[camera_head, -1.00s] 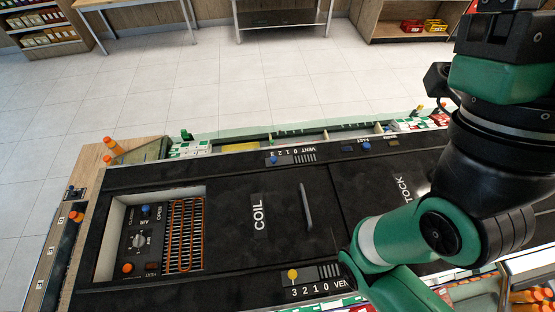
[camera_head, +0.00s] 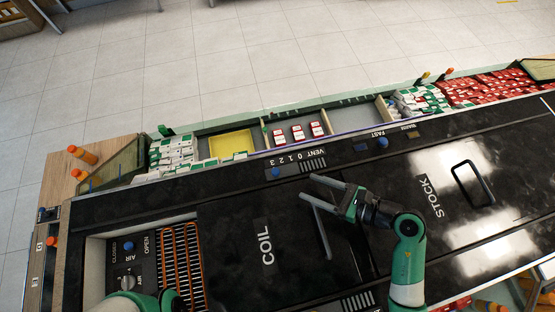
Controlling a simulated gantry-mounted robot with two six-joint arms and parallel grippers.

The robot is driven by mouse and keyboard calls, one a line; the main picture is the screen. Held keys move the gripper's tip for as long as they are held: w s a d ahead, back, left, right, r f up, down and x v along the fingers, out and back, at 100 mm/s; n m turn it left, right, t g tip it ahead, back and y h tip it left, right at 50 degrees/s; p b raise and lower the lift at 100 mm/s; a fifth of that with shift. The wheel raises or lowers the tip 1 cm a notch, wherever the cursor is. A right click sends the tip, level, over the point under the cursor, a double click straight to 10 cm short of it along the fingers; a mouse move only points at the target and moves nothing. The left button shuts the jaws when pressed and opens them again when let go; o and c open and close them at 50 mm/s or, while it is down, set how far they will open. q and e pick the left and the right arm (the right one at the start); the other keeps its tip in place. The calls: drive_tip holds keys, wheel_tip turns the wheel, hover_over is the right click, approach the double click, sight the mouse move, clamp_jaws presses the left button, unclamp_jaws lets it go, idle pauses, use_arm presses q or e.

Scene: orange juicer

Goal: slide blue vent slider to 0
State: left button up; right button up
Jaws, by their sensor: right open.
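The blue vent slider (camera_head: 276,171) is a small blue knob at the left end of its black vent strip, by the 3 end of the scale. The white label (camera_head: 299,158) beside it runs from 3 at the left to 0 and VENT at the right, upside down in this view. A ribbed grille (camera_head: 314,164) lies right of the knob. My right gripper (camera_head: 309,187) is open and empty, with its two grey fingers pointing left, to the right of the knob and a little nearer the camera. My left gripper is not in view; only part of a green arm shows at the bottom left.
The COIL panel (camera_head: 285,250) has a raised bar handle (camera_head: 321,234). The STOCK panel (camera_head: 440,225) with its own handle is to the right. A second blue knob (camera_head: 382,143) marked FAST sits at right. Bins of boxes (camera_head: 295,133) line the far edge.

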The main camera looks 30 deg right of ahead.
sight(276, 172)
drive_tip(key=shift+d, duration=0.2)
drive_tip(key=shift+w+a+r, duration=0.1)
drive_tip(key=shift+w, duration=0.1)
drive_tip(key=x, duration=1.1)
drive_tip(key=shift+w, duration=0.25)
clamp_jaws()
idle(0.6)
